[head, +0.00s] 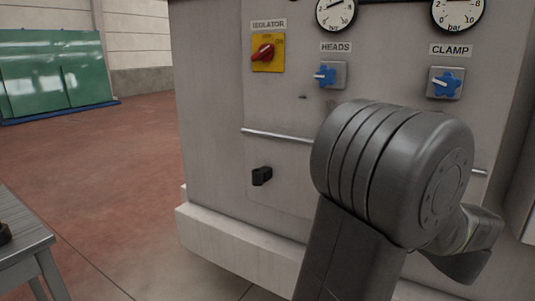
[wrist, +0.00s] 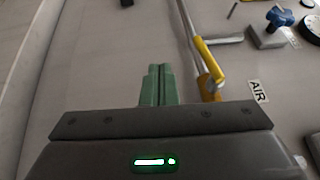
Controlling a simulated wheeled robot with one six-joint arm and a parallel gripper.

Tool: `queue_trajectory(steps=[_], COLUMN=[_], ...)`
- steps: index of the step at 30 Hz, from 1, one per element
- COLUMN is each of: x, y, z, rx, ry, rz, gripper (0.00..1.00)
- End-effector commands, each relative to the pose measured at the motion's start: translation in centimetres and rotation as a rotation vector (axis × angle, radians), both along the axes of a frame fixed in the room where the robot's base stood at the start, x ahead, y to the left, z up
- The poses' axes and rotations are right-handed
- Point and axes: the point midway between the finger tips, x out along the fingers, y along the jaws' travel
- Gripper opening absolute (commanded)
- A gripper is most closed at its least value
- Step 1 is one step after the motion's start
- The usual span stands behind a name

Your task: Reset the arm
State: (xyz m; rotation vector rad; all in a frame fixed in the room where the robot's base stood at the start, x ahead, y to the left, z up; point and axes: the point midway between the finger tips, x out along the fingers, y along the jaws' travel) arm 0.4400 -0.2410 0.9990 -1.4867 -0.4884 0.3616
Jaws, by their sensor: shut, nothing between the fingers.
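My arm stands in front of the grey machine cabinet (head: 215,120) in the head view, its big dark joint covering part of the panel. My gripper's fingers are hidden in the head view. In the wrist view my gripper (wrist: 157,84) shows two green fingers pressed together, shut and empty. A yellow lever (wrist: 208,68) on a pipe lies just right of the fingers, seemingly apart from them. An AIR label (wrist: 258,91) is further right.
The panel holds a red isolator switch (head: 263,53), blue HEADS knob (head: 325,75), blue CLAMP knob (head: 446,83), gauges, a thin rail (head: 275,135) and a black latch (head: 262,176). A grey table (head: 25,245) is at lower left. Open floor (head: 120,190) lies between, with green glass sheets (head: 55,75) behind.

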Motion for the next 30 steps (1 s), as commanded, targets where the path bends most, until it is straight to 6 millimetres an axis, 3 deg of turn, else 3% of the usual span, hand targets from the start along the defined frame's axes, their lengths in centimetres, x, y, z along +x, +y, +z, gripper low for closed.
queue_trajectory(steps=[9, 24, 30], x=[-4.0, 3.4, 3.3], y=[-2.4, 2.1, 1.9], z=[-1.2, 1.1, 1.2], rx=[0.001, -0.004, -0.063], ry=[0.002, 0.004, 0.084], rz=[-0.001, 0.004, -0.014], gripper=[0.00, 0.00, 0.00])
